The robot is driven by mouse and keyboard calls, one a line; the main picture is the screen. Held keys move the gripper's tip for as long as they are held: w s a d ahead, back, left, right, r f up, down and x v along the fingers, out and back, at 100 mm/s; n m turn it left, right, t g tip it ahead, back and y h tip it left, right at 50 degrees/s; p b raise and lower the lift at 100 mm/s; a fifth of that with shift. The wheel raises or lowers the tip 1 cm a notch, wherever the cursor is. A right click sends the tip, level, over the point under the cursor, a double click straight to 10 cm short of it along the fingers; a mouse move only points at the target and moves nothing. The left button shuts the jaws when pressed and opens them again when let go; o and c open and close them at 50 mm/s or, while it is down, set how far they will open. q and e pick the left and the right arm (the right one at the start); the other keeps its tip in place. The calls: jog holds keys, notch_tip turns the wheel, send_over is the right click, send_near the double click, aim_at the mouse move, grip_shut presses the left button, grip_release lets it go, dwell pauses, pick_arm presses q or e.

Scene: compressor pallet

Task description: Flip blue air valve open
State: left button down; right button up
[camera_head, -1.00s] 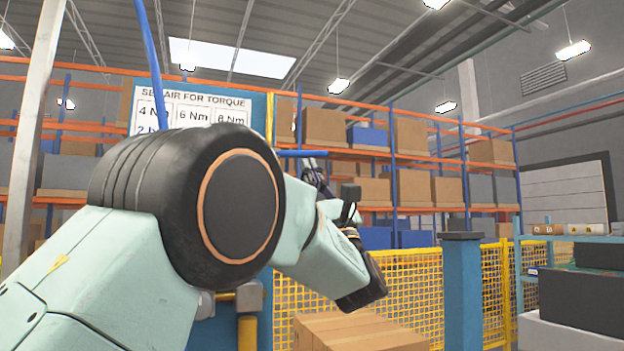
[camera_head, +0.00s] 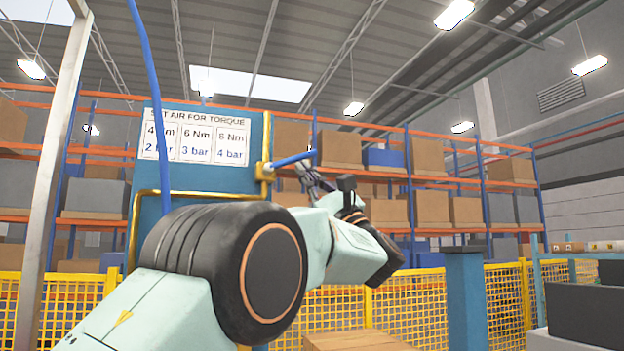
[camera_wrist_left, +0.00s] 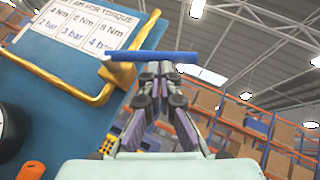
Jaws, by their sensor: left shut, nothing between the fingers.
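The blue air valve lever (camera_head: 292,159) sticks out to the right from a brass valve body (camera_head: 264,171) on the edge of the blue panel, tilted slightly up toward its free end. In the left wrist view the lever (camera_wrist_left: 150,56) lies across the picture just beyond the fingertips, with the brass body (camera_wrist_left: 119,73) at its left. My left gripper (camera_head: 304,170) is shut and empty, just below the lever; it also shows in the wrist view (camera_wrist_left: 153,68). I cannot tell whether the fingers touch the lever. My right gripper is not in view.
A torque and air sign (camera_head: 196,135) is on the blue panel (camera_head: 165,95), which has a yellow pipe around it. A blue hose (camera_head: 145,50) hangs above. A blue post (camera_head: 465,300), yellow fence (camera_head: 410,300) and cardboard boxes (camera_head: 355,341) stand to the right.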

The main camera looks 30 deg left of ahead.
pick_arm(q)
notch_tip(320, 180, up, 3)
jog(key=n+g+b, duration=0.1)
jog(key=n+g, duration=0.1)
jog(key=shift+s+a+n, duration=0.1)
jog(key=shift+n, duration=0.2)
jog(key=shift+s+a+r+n+g+h+p, duration=0.35)
jog(key=shift+s+r+n+g+h+p, duration=0.1)
jog(key=shift+r+n+g, duration=0.3)
jog(key=shift+s+a+r+n+g+h+p, duration=0.35)
jog(key=shift+s+r+n+g+h+p, duration=0.1)
jog(key=shift+r+n+g, duration=0.25)
jog(key=shift+s+a+r+n+g+h+p, duration=0.35)
jog(key=shift+s+r+n+g+h+p, duration=0.1)
jog(key=shift+r+n+g, duration=0.3)
jog(key=v, duration=1.2)
